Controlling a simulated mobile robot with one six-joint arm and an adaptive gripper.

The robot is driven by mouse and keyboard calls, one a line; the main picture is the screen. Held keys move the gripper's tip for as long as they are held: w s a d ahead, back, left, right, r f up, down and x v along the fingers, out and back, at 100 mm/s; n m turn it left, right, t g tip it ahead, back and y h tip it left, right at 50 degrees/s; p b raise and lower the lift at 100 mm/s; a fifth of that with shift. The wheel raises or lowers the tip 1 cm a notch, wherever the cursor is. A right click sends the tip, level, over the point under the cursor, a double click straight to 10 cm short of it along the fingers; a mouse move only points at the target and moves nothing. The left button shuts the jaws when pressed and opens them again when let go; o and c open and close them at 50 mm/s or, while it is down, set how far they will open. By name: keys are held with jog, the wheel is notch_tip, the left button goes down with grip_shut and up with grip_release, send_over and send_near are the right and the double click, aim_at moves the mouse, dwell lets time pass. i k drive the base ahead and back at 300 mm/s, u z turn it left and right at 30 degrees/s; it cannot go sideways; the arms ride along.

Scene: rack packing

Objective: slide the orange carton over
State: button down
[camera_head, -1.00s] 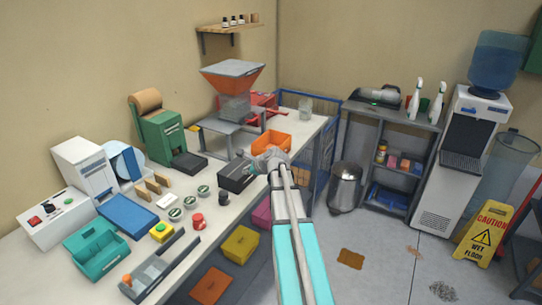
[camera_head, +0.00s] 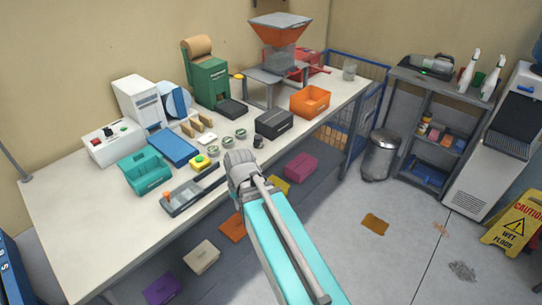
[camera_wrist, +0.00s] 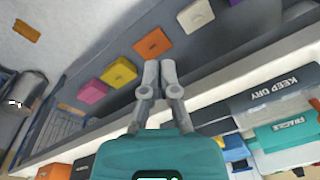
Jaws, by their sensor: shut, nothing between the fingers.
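The orange carton (camera_head: 232,227) is low under the front of the workbench, partly hidden by my arm in the head view. It also shows in the wrist view (camera_wrist: 153,44), between a yellow carton (camera_wrist: 119,72) and a white carton (camera_wrist: 195,16). My gripper (camera_wrist: 159,72) is shut and empty, its two fingers together. In the wrist view the fingertips appear just below the orange carton, with a visible gap; I cannot tell the distance. In the head view my wrist hides the fingers near the bench's front edge.
A magenta carton (camera_head: 301,167) and a purple carton (camera_head: 162,290) are also under the workbench (camera_head: 75,215). A metal trash can (camera_head: 380,155) is right; floor in front is open.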

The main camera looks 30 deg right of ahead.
aim_at(310, 102)
jog(key=k, duration=1.35)
jog(key=z, duration=0.35)
jog(key=i, duration=0.9)
jog(key=z, duration=0.3)
jog(key=i, duration=1.3)
jog(key=u, duration=0.7)
